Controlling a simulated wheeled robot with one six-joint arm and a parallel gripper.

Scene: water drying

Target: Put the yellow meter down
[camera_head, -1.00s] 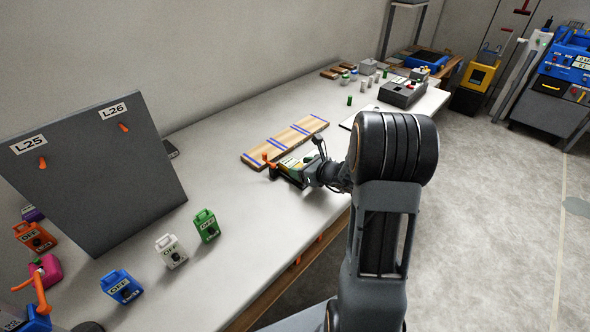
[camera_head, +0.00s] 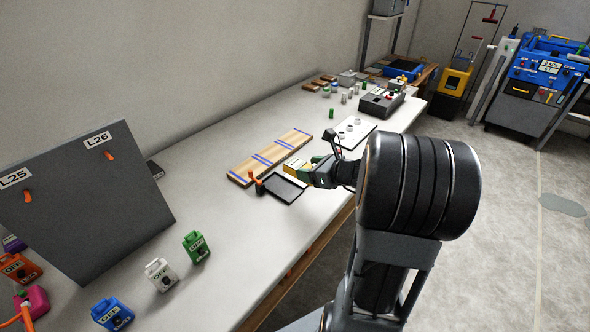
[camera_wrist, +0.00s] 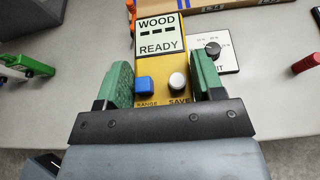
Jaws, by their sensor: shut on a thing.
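The yellow meter (camera_wrist: 160,95) is between the two green fingers of my gripper (camera_wrist: 162,78) in the wrist view. Its screen reads "WOOD" and "READY", and a blue button and a white knob sit below it. In the head view, the yellow meter (camera_head: 297,167) is at the tip of my gripper (camera_head: 312,170), over the bench (camera_head: 225,232) near the striped wooden board (camera_head: 268,158). My gripper is shut on the meter. I cannot tell whether the meter's underside touches the bench.
A dark tray (camera_head: 282,189) lies just in front of the meter, with an orange-handled item at its left. A white plate (camera_head: 352,136) with small discs lies behind my gripper. Green, white and blue "OFF" units stand at the front left. The bench between is clear.

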